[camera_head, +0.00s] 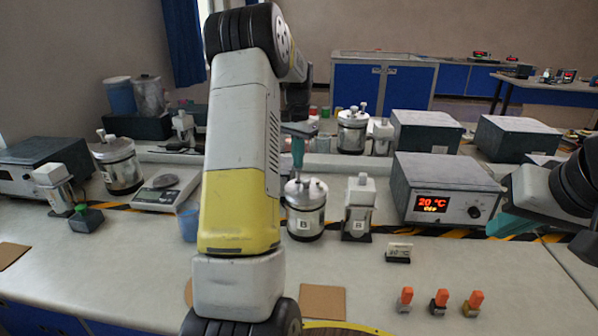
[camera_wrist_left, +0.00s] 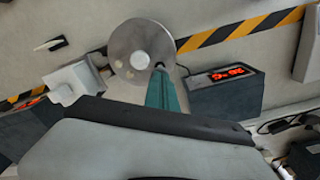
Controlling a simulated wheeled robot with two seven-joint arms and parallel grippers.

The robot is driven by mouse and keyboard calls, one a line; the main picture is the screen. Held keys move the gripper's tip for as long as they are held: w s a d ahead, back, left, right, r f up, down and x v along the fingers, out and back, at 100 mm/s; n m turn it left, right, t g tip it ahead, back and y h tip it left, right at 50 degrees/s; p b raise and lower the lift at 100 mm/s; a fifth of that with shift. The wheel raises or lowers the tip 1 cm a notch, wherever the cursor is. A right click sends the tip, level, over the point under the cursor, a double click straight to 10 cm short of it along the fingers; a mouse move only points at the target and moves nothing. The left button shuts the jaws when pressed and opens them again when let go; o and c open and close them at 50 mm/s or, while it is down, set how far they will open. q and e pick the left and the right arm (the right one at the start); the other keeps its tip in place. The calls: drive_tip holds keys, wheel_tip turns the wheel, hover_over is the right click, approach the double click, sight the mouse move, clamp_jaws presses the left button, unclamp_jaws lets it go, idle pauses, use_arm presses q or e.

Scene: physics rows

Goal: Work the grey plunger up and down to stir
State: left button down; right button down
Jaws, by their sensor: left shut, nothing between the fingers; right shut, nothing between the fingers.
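A metal vessel labelled B (camera_head: 305,212) stands on the bench in the middle of the head view. Its round lid (camera_wrist_left: 135,38) shows from above in the left wrist view, with small fittings on top. I cannot tell for sure which fitting is the grey plunger. My left gripper (camera_head: 298,165) points down at this lid, its teal fingers shut and empty. In the left wrist view the fingertips (camera_wrist_left: 161,72) are by a small dark spot near the lid's edge; contact cannot be told. My right gripper (camera_head: 492,230) is shut and empty, beside the heater box at the right.
A white-topped block labelled B (camera_head: 357,213) stands close right of the vessel. A heater box (camera_head: 440,190) reading 20 °C is further right. A scale (camera_head: 160,195) and blue cup (camera_head: 188,224) are left. Several orange-topped pieces (camera_head: 440,300) stand at the front right.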

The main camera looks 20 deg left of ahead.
use_arm(q)
drive_tip(key=shift+f, duration=1.6)
drive_tip(key=shift+r, duration=1.75)
drive_tip(key=shift+f, duration=1.8)
drive_tip(key=shift+r, duration=1.75)
